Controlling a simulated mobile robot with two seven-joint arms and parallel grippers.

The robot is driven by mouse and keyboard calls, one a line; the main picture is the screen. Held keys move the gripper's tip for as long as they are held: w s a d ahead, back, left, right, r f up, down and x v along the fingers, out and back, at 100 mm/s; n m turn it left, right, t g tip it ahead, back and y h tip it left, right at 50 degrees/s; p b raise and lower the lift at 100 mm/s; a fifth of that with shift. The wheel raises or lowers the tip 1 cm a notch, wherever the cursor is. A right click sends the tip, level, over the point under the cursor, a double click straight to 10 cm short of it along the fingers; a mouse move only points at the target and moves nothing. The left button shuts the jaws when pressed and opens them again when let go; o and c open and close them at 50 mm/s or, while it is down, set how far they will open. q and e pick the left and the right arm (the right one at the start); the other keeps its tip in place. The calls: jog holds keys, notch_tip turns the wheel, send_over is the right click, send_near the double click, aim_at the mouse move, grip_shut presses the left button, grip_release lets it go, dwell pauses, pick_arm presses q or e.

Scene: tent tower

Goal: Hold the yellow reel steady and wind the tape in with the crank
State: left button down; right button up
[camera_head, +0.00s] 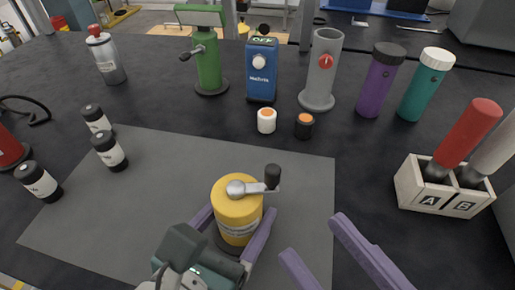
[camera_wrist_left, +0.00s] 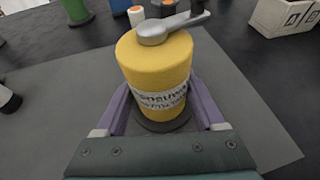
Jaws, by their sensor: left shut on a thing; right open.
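The yellow reel (camera_head: 237,209) stands upright on the grey mat (camera_head: 120,217), on a dark round base. A silver crank (camera_head: 240,188) with a black knob (camera_head: 272,174) lies across its top, the knob pointing right. My left gripper (camera_head: 236,222) is shut around the reel's body, one purple finger on each side. The reel also shows in the left wrist view (camera_wrist_left: 158,75), with a pale lettered band between the fingers. My right gripper (camera_head: 318,240) is open and empty, to the right of the reel near the mat's right edge.
Several black-and-white bottles (camera_head: 109,150) stand at left. Behind are a green stand (camera_head: 207,65), blue device (camera_head: 262,72), grey tube (camera_head: 322,75), and purple (camera_head: 381,80) and teal (camera_head: 426,85) bottles. An A/B box (camera_head: 441,194) stands at right. Small white (camera_head: 266,121) and black (camera_head: 304,126) containers sit behind the mat.

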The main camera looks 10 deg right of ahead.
aim_at(267, 164)
jog(key=w+a+n+g+y, duration=0.1)
jog(key=w, duration=0.3)
jog(key=w+a+n+g+y, duration=0.1)
jog(key=w+a, duration=0.1)
jog(key=w, duration=0.2)
jog(key=w+a+n+g+y, duration=0.1)
jog(key=w+a, duration=0.1)
jog(key=w, duration=0.1)
jog(key=shift+w+a, duration=0.2)
jog(key=shift+w, duration=0.2)
jog(key=shift+c, duration=0.2)
grip_shut()
